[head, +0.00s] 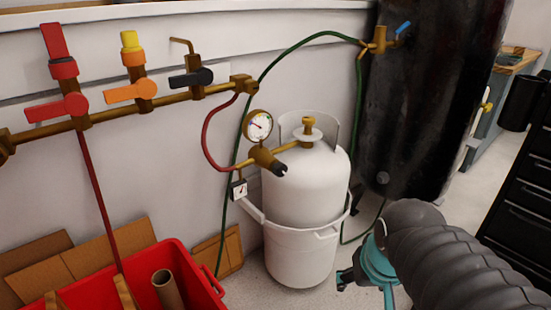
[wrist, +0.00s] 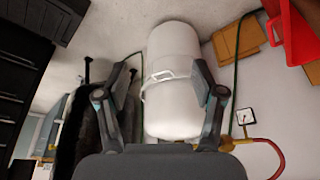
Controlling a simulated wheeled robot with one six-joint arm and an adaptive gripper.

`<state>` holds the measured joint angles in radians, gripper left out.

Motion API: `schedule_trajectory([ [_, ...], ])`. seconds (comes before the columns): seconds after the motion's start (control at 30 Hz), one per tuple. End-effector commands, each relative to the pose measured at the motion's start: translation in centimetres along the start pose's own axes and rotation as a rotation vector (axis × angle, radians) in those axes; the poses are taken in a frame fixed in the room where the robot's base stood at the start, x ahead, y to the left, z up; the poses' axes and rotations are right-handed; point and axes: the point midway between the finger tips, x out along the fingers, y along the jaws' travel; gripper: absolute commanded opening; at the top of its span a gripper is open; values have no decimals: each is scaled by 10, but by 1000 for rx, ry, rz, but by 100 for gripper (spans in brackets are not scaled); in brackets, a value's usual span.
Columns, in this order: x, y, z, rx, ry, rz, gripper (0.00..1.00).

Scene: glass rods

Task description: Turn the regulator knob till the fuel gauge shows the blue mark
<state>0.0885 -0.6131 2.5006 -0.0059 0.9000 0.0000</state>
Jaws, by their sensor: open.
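A brass regulator (head: 263,157) sits on the valve of a white gas cylinder (head: 305,185), with a dark knob (head: 280,169) at its lower right end. A round white gauge (head: 258,125) with a red needle stands above the regulator. A small square gauge (head: 238,188) hangs below it and also shows in the wrist view (wrist: 244,116). I cannot make out a blue mark on either dial. My gripper (head: 364,288) is open and empty, low and to the right of the cylinder, apart from the knob. In the wrist view its fingers (wrist: 163,72) frame the cylinder (wrist: 172,45); the knob is not visible there.
A brass pipe with red, orange and black valve handles (head: 190,78) runs along the wall. A red crate (head: 90,280) stands at lower left, with cardboard behind it. A dark tall tank (head: 425,100) and black drawers (head: 525,190) are at right. Hoses hang around the cylinder.

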Motion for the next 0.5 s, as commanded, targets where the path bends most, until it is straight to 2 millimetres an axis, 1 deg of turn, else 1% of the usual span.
schedule_trajectory([
  [0.03, 13, 10, 1, 15, -55, 21, 68],
  [0.07, 20, 16, 0, 16, -75, 37, 68],
  [0.17, 46, 39, -13, 10, -90, 94, 68],
  [0.27, 72, 63, -33, -14, -54, 150, 68],
  [0.3, 84, 72, -43, -29, -29, 169, 68],
  [0.37, 100, 85, -58, -57, 17, 192, 68],
  [0.4, 110, 92, -70, -79, 54, 203, 68],
  [0.5, 131, 101, -96, -137, 155, 207, 68],
])
